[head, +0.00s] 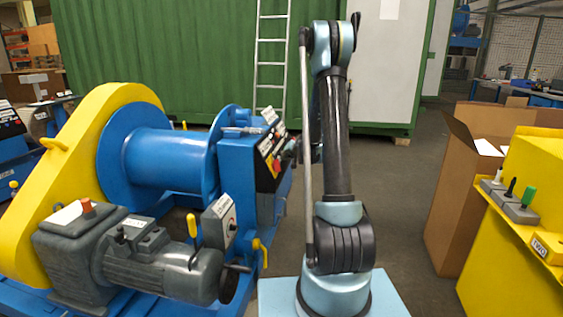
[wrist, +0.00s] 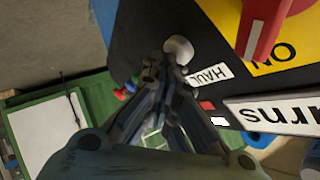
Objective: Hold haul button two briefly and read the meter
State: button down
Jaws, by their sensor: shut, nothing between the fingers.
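A black control panel (head: 268,158) stands on the blue winch, left of my arm. In the wrist view, a pale round button (wrist: 178,50) sits on it beside a label reading "HAUL" (wrist: 208,76). No number shows on that label. My gripper (wrist: 166,68) is shut and empty, its fingertips right at the button's lower edge. I cannot tell whether they touch it. In the head view the gripper is mostly hidden behind my arm. I cannot make out a meter reading in either view.
A red switch (wrist: 262,25) on a yellow "ON" plate and a white sign ending "urns" (wrist: 280,110) are close by the fingers. A yellow stand (head: 520,270) with levers and an open cardboard box (head: 455,200) are at right.

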jog(key=shift+d, duration=0.15)
dwell(0.3)
jog(key=shift+s+d+r, duration=0.25)
jog(key=shift+d+r, duration=0.15)
jog(key=shift+d, duration=0.25)
jog(key=d, duration=0.1)
jog(key=s+d+r, duration=0.1)
jog(key=d, duration=0.1)
jog(key=d+r, duration=0.1)
jog(key=shift+s+d+r, duration=0.1)
jog(key=shift+s+d, duration=0.05)
jog(key=shift+s, duration=0.05)
dwell(0.4)
